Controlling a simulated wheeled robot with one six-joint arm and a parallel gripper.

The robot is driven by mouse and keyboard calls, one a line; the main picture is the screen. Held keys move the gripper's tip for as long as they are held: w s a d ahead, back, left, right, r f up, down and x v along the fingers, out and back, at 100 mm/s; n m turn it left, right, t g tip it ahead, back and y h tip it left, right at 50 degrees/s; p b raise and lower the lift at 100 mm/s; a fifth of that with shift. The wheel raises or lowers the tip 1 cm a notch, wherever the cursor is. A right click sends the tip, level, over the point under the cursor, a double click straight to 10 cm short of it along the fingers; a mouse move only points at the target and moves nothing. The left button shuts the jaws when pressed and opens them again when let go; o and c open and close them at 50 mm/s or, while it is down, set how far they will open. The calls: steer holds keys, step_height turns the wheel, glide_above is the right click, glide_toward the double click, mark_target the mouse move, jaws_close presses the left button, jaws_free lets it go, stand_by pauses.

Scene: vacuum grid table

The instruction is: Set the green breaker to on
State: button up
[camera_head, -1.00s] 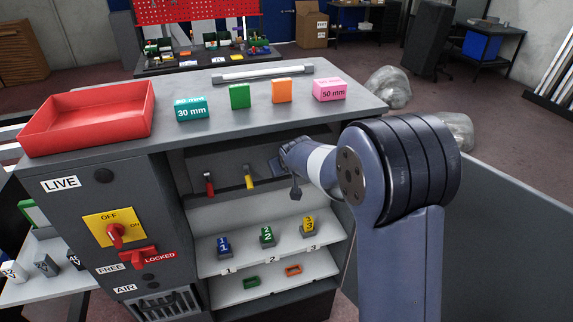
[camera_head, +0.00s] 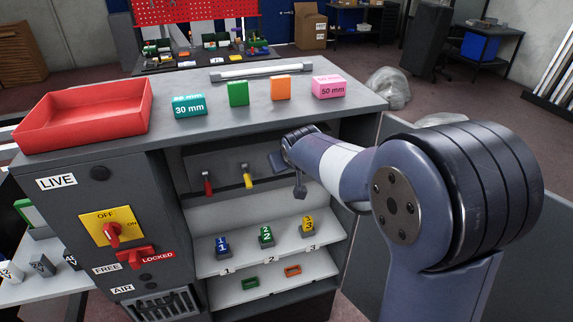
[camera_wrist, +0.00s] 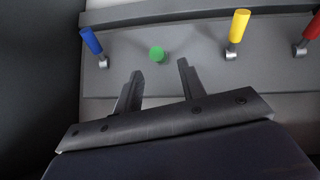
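The green breaker (camera_wrist: 157,54) shows in the wrist view as a round green end, so its handle points roughly at the camera. The yellow (camera_wrist: 238,26), blue (camera_wrist: 91,40) and red (camera_wrist: 311,28) breakers have handles leaning toward the top of that view. My gripper (camera_wrist: 159,69) is open and empty. Its fingertips lie just below the green end in the picture, spread to either side of it; I cannot tell the depth gap. In the head view, my gripper (camera_head: 277,161) is right of the yellow breaker (camera_head: 248,180) and red breaker (camera_head: 208,187); green and blue are hidden there.
The breakers sit inside a cabinet bay under a grey top (camera_head: 230,116). Below is a white shelf (camera_head: 235,264) with numbered blocks. The yellow switch panel (camera_head: 92,224) is left. Yellow and blue breakers flank the green one.

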steer(key=v, duration=0.4)
steer(key=shift+s+r, duration=0.1)
